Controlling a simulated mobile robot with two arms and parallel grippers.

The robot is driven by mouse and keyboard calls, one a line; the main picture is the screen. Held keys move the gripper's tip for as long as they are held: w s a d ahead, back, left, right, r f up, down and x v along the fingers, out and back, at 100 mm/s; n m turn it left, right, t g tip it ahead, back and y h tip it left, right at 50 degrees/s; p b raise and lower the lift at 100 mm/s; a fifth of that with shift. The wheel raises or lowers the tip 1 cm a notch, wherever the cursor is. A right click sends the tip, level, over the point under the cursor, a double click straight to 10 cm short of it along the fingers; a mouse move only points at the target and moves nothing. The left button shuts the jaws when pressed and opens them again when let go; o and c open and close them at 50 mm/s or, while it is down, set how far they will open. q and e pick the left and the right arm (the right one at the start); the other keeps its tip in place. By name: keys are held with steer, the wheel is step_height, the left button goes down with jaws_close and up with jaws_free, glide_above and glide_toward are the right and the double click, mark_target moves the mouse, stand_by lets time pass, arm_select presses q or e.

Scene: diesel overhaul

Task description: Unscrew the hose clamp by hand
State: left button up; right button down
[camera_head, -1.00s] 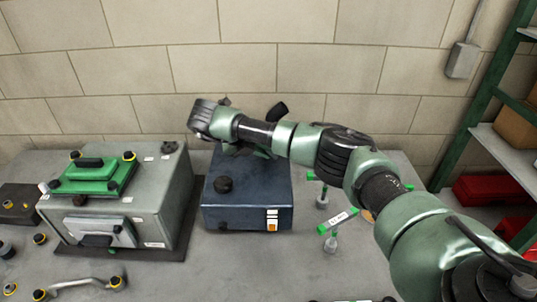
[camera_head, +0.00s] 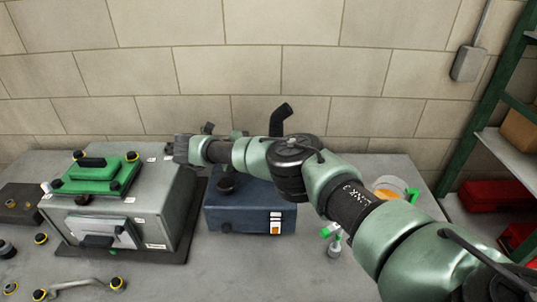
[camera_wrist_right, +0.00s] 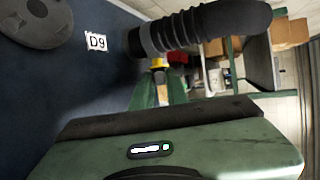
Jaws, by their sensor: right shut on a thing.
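The black hose (camera_head: 279,120) rises behind the dark blue box (camera_head: 252,215) in the head view. In the wrist view the hose (camera_wrist_right: 200,28) runs right from the box face (camera_wrist_right: 105,75), beside a label "D9" (camera_wrist_right: 96,43). A grey hose clamp (camera_wrist_right: 147,40) rings its base, with a yellow screw head (camera_wrist_right: 159,63) beside it. My right gripper (camera_wrist_right: 160,74) has its green fingers at this screw head and is shut on it. How the far finger touches is hidden. My left gripper is out of view.
A grey machine box (camera_head: 160,215) with a green cover stands left of the blue box. A metal pipe (camera_head: 85,285) lies at the front left. A small green-topped fitting (camera_head: 333,242) and a clear container (camera_head: 390,188) are at right. Shelving (camera_head: 490,150) stands far right.

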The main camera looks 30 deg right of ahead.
steer(key=shift+d, duration=0.1)
steer(key=c, duration=1.7)
jaws_free()
steer(key=shift+f, duration=0.1)
steer(key=v, duration=0.6)
steer(key=shift+w+a+b, duration=0.15)
steer(key=shift+a+b, duration=0.2)
steer(key=shift+b, duration=0.05)
steer(key=shift+a+r, duration=0.3)
steer(key=shift+a, duration=0.15)
